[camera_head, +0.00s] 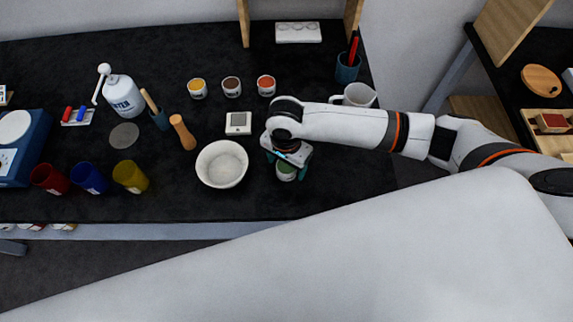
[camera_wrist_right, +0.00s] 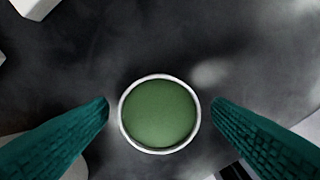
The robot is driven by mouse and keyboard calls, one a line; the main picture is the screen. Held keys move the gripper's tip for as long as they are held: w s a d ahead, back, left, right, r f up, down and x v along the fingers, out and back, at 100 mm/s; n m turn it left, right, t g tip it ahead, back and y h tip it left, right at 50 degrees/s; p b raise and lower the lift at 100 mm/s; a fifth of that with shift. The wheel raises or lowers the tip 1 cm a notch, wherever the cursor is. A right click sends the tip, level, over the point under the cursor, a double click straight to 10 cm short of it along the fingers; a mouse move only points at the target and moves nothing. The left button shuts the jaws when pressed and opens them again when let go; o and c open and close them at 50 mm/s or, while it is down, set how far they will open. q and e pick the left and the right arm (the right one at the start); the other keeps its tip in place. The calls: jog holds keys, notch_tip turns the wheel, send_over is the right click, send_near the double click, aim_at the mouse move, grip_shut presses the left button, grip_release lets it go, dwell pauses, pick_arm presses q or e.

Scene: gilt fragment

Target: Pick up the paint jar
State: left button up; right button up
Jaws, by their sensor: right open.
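A paint jar (camera_head: 286,172) with green paint and a white rim stands on the dark table, to the right of the white bowl. In the right wrist view the green paint jar (camera_wrist_right: 160,114) is seen from straight above. My right gripper (camera_head: 287,176) is over the jar and partly hides it. In the wrist view its two teal fingers (camera_wrist_right: 160,112) are open, one on each side of the jar, with a gap on both sides. My left gripper is not in view.
The white bowl (camera_head: 222,165) stands close to the left. A small white device (camera_head: 238,123) and paint jars with yellow (camera_head: 197,88), brown (camera_head: 231,87) and orange (camera_head: 266,85) lie behind. A white mug (camera_head: 358,95) is near my right forearm. Front right of the table is clear.

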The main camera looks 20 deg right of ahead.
jog(key=shift+f, duration=0.8)
jog(key=shift+c, duration=0.5)
